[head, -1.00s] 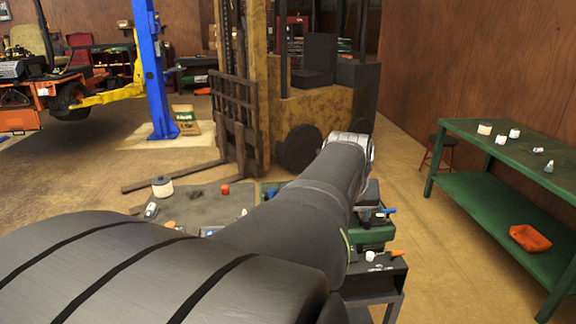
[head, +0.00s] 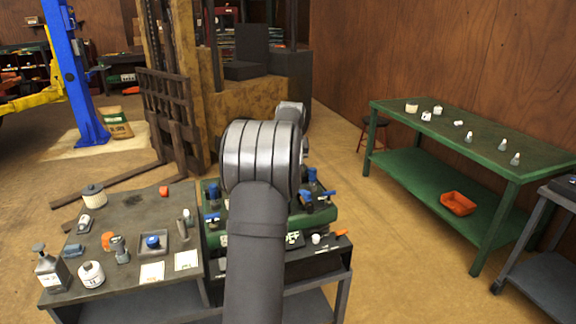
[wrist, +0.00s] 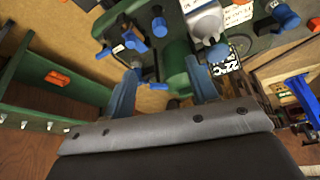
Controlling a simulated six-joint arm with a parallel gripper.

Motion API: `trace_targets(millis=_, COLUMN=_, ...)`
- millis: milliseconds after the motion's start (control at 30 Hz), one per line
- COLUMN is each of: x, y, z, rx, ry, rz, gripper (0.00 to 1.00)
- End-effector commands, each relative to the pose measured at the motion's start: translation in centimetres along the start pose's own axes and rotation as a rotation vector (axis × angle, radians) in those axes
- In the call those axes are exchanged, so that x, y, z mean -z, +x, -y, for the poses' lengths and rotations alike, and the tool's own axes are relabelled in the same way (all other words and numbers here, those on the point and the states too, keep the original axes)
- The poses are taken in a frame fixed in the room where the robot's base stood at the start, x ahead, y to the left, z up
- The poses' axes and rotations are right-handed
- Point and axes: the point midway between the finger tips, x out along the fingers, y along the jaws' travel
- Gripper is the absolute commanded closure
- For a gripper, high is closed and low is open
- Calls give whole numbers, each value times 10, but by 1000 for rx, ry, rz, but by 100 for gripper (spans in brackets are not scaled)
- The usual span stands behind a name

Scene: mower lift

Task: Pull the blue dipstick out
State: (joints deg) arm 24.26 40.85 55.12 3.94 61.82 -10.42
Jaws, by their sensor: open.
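A green machine (head: 322,222) with several blue-topped parts stands on the cart, partly hidden by my arm in the head view. Its blue parts include a handle at the right (head: 329,193), a cap (head: 312,174) and a knob at the left (head: 213,191). I cannot tell for certain which is the dipstick. In the wrist view, my gripper (wrist: 162,68) is open and empty, its two blue-grey fingers apart. A small blue handle (wrist: 160,87) shows between the fingers, apart from both. Blue knobs (wrist: 158,27) lie beyond them. The fingers are hidden in the head view.
A grey bench (head: 130,205) at the left holds bottles, cans and a tray. A green table (head: 480,150) stands at the right with small bottles and an orange bin (head: 458,203) below. A forklift (head: 245,105) stands behind. The floor between cart and green table is clear.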

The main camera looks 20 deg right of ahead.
Motion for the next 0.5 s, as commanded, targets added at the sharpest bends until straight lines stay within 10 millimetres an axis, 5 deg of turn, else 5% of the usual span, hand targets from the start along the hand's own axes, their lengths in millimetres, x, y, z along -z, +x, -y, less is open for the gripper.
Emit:
trace_targets(millis=233, x=1, y=24, z=0, rx=2, ry=1, rz=3, gripper=47)
trace_targets(millis=500, x=1, y=76, z=0, rx=2, ry=0, rz=4, gripper=47)
